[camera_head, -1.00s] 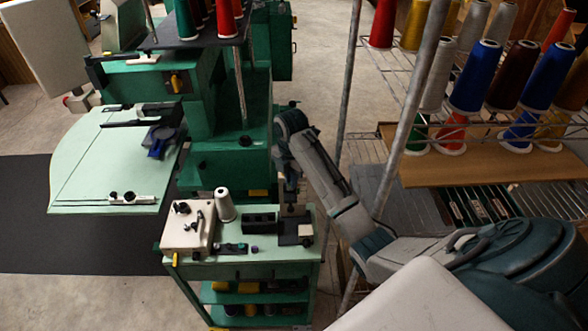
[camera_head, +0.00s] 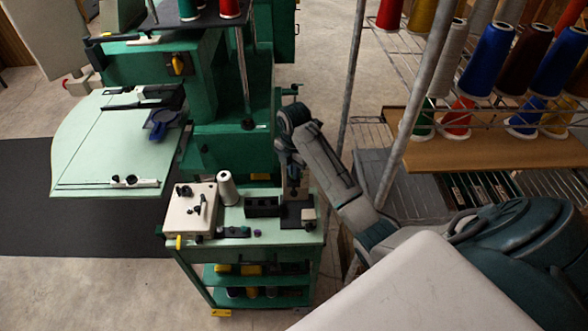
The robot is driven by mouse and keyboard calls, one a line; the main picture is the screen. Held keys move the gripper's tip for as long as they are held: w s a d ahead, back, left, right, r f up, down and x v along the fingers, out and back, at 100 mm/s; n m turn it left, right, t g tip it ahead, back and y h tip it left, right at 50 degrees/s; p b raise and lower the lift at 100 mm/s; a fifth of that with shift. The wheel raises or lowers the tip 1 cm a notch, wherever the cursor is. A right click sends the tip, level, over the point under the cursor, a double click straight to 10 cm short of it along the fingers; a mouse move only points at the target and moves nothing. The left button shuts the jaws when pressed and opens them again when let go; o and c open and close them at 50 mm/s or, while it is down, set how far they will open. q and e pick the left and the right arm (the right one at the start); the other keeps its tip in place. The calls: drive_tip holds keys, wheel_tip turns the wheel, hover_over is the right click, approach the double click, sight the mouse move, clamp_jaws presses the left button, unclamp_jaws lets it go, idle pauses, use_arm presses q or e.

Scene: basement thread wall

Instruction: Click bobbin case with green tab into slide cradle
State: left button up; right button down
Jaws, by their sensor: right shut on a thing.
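My right gripper (camera_head: 293,192) points down over the right end of the green cart's top, just above or at a dark plate (camera_head: 298,213) with a small pale block (camera_head: 308,216) on it. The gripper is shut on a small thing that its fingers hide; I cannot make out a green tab. The dark plate may be the slide cradle, but its details are too small to tell. I cannot tell whether the held thing touches it. My left gripper is not in view.
The cart top (camera_head: 270,240) also holds a cream box (camera_head: 188,212), a white thread cone (camera_head: 228,188), a black compartment block (camera_head: 262,206) and small dark pieces. A green machine stands behind. A metal post (camera_head: 410,105) and thread rack stand close to the right arm.

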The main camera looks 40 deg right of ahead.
drive_tip(key=shift+s, duration=0.1)
idle(0.3)
drive_tip(key=shift+f, duration=0.6)
drive_tip(key=c, duration=1.5)
unclamp_jaws()
drive_tip(key=shift+s+r, duration=0.15)
